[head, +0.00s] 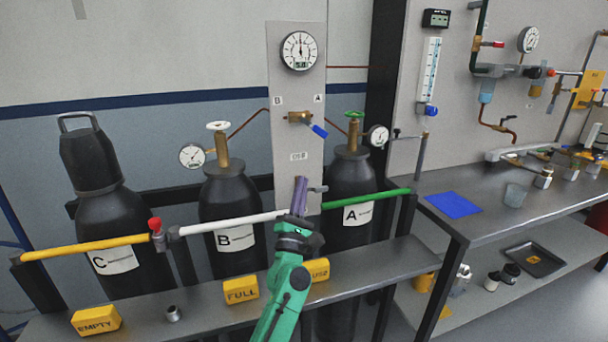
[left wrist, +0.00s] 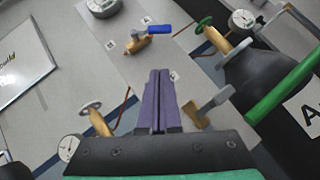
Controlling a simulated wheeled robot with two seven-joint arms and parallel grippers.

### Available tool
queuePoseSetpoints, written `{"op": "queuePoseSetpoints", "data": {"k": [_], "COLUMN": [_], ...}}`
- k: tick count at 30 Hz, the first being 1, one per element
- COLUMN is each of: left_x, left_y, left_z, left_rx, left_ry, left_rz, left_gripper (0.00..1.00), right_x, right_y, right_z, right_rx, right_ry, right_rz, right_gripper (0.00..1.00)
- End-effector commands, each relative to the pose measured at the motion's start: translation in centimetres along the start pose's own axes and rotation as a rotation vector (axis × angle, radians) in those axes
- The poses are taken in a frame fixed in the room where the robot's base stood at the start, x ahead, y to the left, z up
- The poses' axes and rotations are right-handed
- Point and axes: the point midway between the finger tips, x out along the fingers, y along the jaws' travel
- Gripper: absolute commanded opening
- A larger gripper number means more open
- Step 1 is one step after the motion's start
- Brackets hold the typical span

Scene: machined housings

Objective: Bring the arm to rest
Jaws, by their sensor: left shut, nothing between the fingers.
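My left arm is green and comes up from the bottom middle of the head view. Its gripper (head: 300,184) has purple fingers pressed together, with nothing between them. The fingers point up in front of the lower part of the grey gauge panel (head: 283,95), between cylinder B (head: 232,195) and cylinder A (head: 352,178). In the left wrist view the closed fingers (left wrist: 159,76) point toward the panel, below the brass valve with the blue lever (left wrist: 137,43). I cannot tell whether they touch anything. My right gripper is not in view.
A white bar (head: 228,223) and a green bar (head: 366,199) run across the cylinders, close to the gripper. Yellow blocks (head: 241,290) stand on the front shelf (head: 200,310). A steel bench (head: 500,190) with a blue mat (head: 453,205) is on the right.

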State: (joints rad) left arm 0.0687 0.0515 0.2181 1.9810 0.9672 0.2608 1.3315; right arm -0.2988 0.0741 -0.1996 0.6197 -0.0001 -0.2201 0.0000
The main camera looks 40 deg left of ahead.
Motion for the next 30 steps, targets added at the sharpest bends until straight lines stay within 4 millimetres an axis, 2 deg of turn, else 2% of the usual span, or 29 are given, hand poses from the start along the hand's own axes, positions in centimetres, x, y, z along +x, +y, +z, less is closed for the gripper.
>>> {"op": "queuePoseSetpoints", "data": {"k": [1,3,10,12,14,17,18,20,21,23,24,25,27,30], "left_x": [-0.9,-1.5,-1.6,-1.9,-2.8,-6.7,-9.4,-14.0,-17.1,-21.3,-23.9,-25.6,-29.2,-33.6], "left_y": [-0.1,0.0,0.1,-0.7,-2.6,-8.1,-10.6,-13.6,-14.9,-15.9,-16.1,-16.0,-15.4,-13.8], "left_z": [-0.2,-0.1,0.1,0.5,1.4,3.5,3.9,3.9,3.5,2.5,1.9,1.3,0.1,-1.4], "left_rx": [0.000,0.000,0.003,0.046,0.149,0.472,0.633,0.870,1.007,1.175,1.266,1.326,1.440,1.554], "left_ry": [0.001,0.000,-0.002,-0.020,-0.064,-0.223,-0.315,-0.471,-0.574,-0.720,-0.813,-0.879,-1.024,-1.218], "left_rz": [-0.001,0.000,-0.002,-0.043,-0.140,-0.426,-0.565,-0.769,-0.889,-1.044,-1.136,-1.198,-1.328,-1.492], "left_gripper": [0.00,0.00,0.00,0.00,0.00,0.00,0.00,0.00,0.00,0.00,0.00,0.00,0.00,0.00], "right_x": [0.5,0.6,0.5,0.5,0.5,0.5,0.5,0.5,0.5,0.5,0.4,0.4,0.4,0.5], "right_y": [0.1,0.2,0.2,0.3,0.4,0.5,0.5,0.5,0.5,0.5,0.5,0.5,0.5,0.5], "right_z": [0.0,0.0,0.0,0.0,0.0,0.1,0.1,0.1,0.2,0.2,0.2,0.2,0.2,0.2], "right_rx": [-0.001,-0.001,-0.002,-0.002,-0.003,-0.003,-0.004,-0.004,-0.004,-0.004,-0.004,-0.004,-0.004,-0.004], "right_ry": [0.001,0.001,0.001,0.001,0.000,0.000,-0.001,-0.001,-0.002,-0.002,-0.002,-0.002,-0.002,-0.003], "right_rz": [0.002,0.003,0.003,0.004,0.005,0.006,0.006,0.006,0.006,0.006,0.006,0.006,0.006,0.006], "right_gripper": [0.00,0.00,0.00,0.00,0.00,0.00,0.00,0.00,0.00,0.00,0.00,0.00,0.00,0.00]}}
